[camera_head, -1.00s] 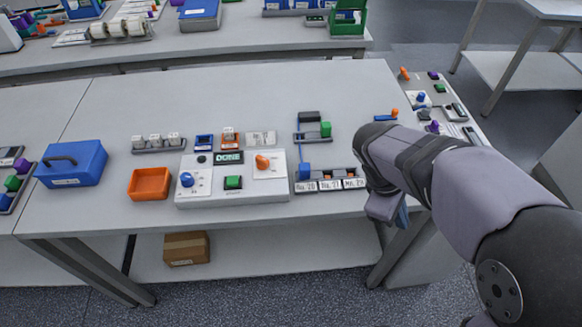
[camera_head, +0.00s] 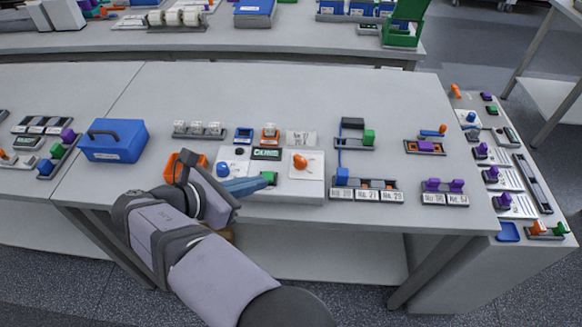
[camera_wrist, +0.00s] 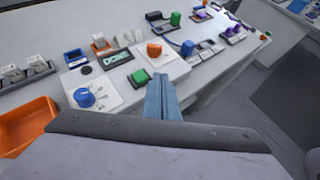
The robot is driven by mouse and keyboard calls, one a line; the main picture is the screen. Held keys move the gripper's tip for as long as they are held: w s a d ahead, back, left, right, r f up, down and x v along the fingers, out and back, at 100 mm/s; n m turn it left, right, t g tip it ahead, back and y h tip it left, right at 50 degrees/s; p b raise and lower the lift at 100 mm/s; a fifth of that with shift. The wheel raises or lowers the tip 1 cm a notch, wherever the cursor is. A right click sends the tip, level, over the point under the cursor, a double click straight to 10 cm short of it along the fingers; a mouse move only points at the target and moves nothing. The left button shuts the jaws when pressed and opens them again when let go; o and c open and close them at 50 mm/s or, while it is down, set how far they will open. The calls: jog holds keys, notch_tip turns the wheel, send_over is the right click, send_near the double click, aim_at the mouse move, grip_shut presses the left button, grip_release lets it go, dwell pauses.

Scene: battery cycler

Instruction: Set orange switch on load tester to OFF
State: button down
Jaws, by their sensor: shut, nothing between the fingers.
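A white box-shaped tester (camera_head: 312,188) stands near the bench's front edge. I cannot read a name on it. It carries an orange switch (camera_head: 300,161), a green button (camera_head: 269,177), a blue knob (camera_head: 223,168) and a small display (camera_head: 267,154). The orange switch also shows in the wrist view (camera_wrist: 154,49), beyond and slightly left of the fingertips. My gripper (camera_head: 266,182) is shut and empty, its blue fingers reaching over the tester's front, close to the green button. In the wrist view the fingers (camera_wrist: 162,82) lie just right of the green button (camera_wrist: 139,77). I cannot tell whether they touch it.
An orange bin (camera_head: 183,160) is left of the tester, partly behind my arm, and a blue box (camera_head: 113,141) is further left. A rack (camera_head: 367,184) with a blue block stands close on the right.

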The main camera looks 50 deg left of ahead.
jog(key=shift+s+a, duration=0.25)
jog(key=shift+s, duration=0.25)
jog(key=shift+w, duration=0.2)
jog(key=p, duration=0.3)
send_near(301, 165)
jog(key=f, duration=0.1)
jog(key=w+f, duration=0.1)
jog(key=f, duration=0.1)
jog(key=shift+w, duration=0.15)
jog(key=shift+w+a+p, duration=0.2)
jog(key=shift+w+p, duration=0.45)
jog(key=shift+w, duration=1.2)
